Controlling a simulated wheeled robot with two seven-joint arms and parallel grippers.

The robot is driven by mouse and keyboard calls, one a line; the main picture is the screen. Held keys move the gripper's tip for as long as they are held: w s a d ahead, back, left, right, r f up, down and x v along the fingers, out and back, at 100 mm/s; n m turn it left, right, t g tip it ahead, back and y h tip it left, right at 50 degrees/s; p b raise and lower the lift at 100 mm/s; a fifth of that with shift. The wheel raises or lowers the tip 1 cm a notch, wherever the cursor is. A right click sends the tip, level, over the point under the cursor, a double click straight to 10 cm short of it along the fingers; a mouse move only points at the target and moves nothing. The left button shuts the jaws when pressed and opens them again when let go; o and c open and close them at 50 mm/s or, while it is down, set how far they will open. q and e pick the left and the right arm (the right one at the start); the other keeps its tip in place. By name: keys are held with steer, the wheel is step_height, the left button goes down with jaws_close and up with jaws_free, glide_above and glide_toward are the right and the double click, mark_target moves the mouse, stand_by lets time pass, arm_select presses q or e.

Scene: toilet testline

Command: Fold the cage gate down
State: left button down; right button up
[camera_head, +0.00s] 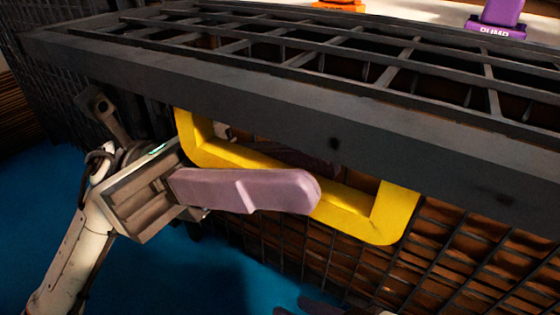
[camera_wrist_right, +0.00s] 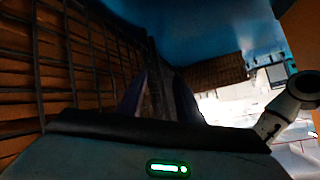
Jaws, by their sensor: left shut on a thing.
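The cage gate (camera_head: 300,125) is a dark metal grid with a thick frame bar, spanning the upper part of the head view. A yellow U-shaped handle (camera_head: 390,217) hangs below the bar. My left gripper (camera_head: 305,190) is at the handle, its pale purple finger lying across the handle's lower bar. It is shut on the handle; the far finger is mostly hidden. My right gripper barely shows at the bottom edge of the head view. In the right wrist view its two purple fingers (camera_wrist_right: 160,97) stand apart with no object held between them.
A mesh cage wall (camera_head: 470,260) lies below the gate, with brown material behind it. It also fills the left of the right wrist view (camera_wrist_right: 75,60). Blue floor (camera_head: 190,285) is open at lower left. A purple object (camera_head: 497,18) and an orange one (camera_head: 340,4) stand beyond the gate.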

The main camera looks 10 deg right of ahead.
arm_select(q)
steer(key=c, duration=1.7)
jaws_free()
steer(key=shift+w+a, duration=0.1)
steer(key=shift+w+a+f, duration=0.15)
steer(key=shift+w+a, duration=0.1)
steer(key=p+v, duration=0.1)
steer(key=v, duration=0.8)
steer(key=shift+a, duration=0.2)
arm_select(e)
steer(key=shift+s+d+f+h, duration=0.1)
steer(key=shift+d+f+h, duration=0.2)
steer(key=shift+f, duration=0.25)
